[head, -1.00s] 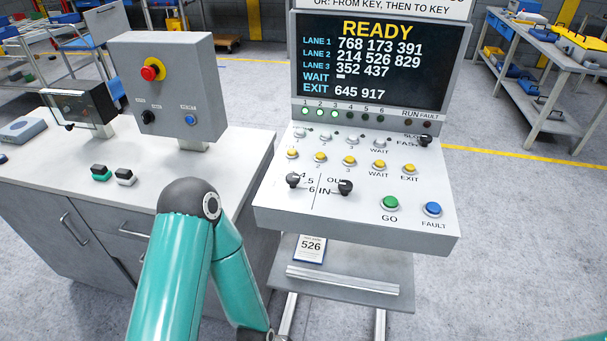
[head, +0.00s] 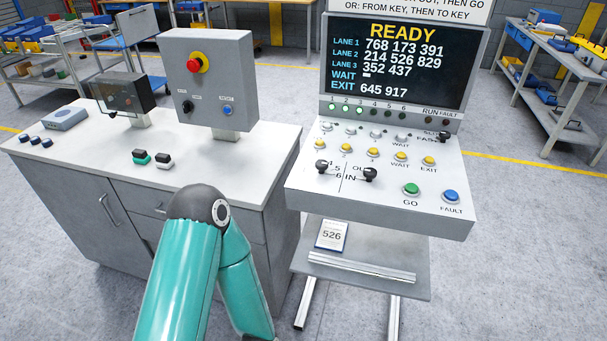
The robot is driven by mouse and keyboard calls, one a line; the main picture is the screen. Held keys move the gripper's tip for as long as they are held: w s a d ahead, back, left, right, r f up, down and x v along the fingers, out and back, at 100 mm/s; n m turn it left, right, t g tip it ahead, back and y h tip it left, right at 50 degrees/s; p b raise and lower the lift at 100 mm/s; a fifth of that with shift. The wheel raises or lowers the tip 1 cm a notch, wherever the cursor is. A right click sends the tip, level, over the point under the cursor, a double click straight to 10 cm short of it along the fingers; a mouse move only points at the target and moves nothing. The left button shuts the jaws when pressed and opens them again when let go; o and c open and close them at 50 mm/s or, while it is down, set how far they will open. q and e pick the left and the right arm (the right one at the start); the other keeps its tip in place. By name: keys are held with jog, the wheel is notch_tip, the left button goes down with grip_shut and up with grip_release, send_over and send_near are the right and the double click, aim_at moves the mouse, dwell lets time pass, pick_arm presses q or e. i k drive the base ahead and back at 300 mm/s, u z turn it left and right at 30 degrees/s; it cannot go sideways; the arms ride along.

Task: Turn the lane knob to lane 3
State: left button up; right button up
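The lane knob is most likely the left black knob (head: 322,167) on the sloped console panel (head: 300,205). The console screen (head: 395,95) reads READY, with lane 3 showing 352 437. Neither gripper is in view.
Yellow buttons (head: 373,153), a green GO button (head: 411,189) and a blue FAULT button (head: 451,196) crowd the panel. A third black knob (head: 446,137) is at its upper right. A cabinet (head: 60,165) with a red-button box (head: 240,75) stands left. A card reading 526 (head: 331,236) sits below.

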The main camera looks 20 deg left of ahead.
aim_at(321, 165)
jog(key=u, duration=0.1)
jog(key=k, duration=0.35)
jog(key=u, duration=0.7)
jog(key=i, duration=0.75)
jog(key=u, duration=0.1)
